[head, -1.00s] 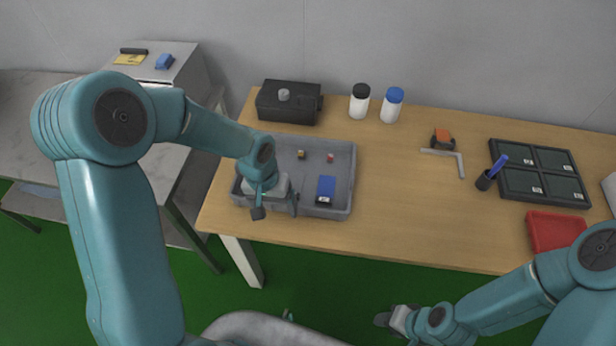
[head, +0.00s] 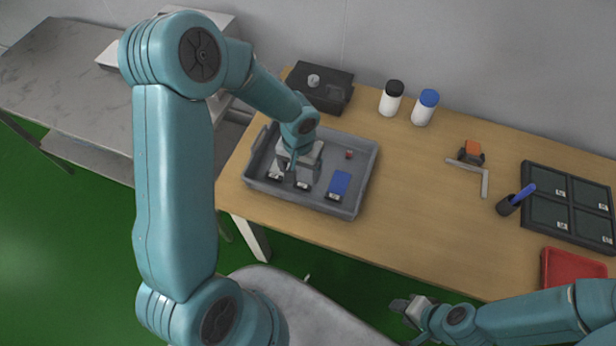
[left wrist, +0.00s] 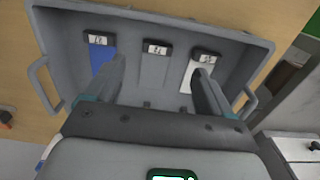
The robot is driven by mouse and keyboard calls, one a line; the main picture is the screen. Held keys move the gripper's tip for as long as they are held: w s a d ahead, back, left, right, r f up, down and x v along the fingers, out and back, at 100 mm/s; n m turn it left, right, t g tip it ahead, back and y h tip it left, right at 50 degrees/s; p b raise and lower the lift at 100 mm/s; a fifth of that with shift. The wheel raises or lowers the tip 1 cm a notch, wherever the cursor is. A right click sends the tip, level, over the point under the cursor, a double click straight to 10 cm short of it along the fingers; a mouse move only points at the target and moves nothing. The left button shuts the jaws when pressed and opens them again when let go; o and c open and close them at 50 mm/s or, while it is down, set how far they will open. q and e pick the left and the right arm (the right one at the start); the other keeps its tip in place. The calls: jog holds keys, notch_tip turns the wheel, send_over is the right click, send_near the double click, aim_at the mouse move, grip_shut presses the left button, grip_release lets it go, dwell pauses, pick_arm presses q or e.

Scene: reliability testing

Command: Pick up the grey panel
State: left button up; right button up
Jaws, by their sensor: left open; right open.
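The grey panel (left wrist: 154,72) lies in the grey tray (left wrist: 250,40), in the middle of a row of three panels, with a dark labelled end. In the head view my left gripper hides most of it. A blue panel (left wrist: 100,52) lies on one side and a white panel (left wrist: 200,68) on the other. My left gripper (head: 290,174) is open over the tray. In the left wrist view its fingers straddle the grey panel, one on each side; contact cannot be told. My right gripper (head: 410,308) is open and empty, in front of the table.
The tray walls surround the left gripper. A small red item (head: 348,154) lies in the tray. A black box (head: 322,90) and two bottles (head: 391,98) stand behind. A dark compartment tray (head: 570,205) and red bin (head: 570,270) are at right.

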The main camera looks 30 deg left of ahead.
aim_at(302, 187)
pick_arm(q)
jog(key=shift+s+f, duration=0.2)
jog(key=shift+f, duration=1)
jog(key=f, duration=0.2)
jog(key=f+p, duration=0.1)
jog(key=f, duration=0.2)
jog(key=shift+w+d+f, duration=0.15)
jog(key=shift+w+f, duration=0.05)
jog(key=shift+f, duration=0.15)
jog(key=c, duration=1.1)
